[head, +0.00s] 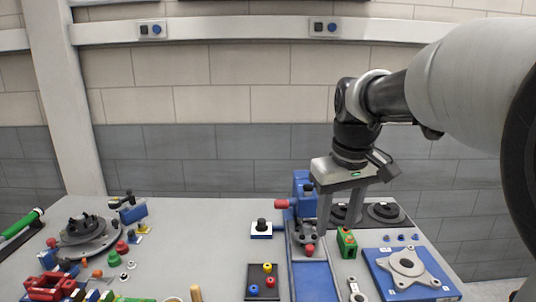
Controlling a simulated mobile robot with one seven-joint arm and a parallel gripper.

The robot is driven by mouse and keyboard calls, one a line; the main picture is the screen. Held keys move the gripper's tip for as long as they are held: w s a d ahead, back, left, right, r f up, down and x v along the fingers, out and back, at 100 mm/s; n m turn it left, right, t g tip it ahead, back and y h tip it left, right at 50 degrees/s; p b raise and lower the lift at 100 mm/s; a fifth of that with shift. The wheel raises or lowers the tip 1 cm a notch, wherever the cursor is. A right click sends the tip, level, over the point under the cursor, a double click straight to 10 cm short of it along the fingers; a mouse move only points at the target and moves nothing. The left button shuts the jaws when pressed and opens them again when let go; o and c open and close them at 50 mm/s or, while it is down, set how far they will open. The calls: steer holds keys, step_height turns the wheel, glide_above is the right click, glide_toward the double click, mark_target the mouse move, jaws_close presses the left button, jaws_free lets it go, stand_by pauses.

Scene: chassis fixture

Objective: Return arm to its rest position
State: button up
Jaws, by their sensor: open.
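My gripper (339,226) is at the right of centre in the head view, over the back part of the grey table (190,235). Its two grey fingers point down and stand apart, with nothing seen held between them. The fingers are close in the picture to a blue fixture (301,186) with a red handle, and partly cover it. I cannot tell whether they touch it. My arm reaches in from the right edge and bends down at the wrist.
A blue rail (313,282) runs forward from the fixture. A green block (346,242), black discs (386,213) and a blue plate with a metal flange (406,263) lie to the right. A black tray (256,291) is in front. Several parts crowd the left; the middle-left is clear.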

steer(key=s+r+m+t+p, duration=0.2)
steer(key=s+m+t+p, duration=0.1)
steer(key=s, duration=1.5)
steer(key=shift+s+r+p, duration=0.15)
steer(key=shift+s+p, duration=0.05)
steer(key=shift+p, duration=0.65)
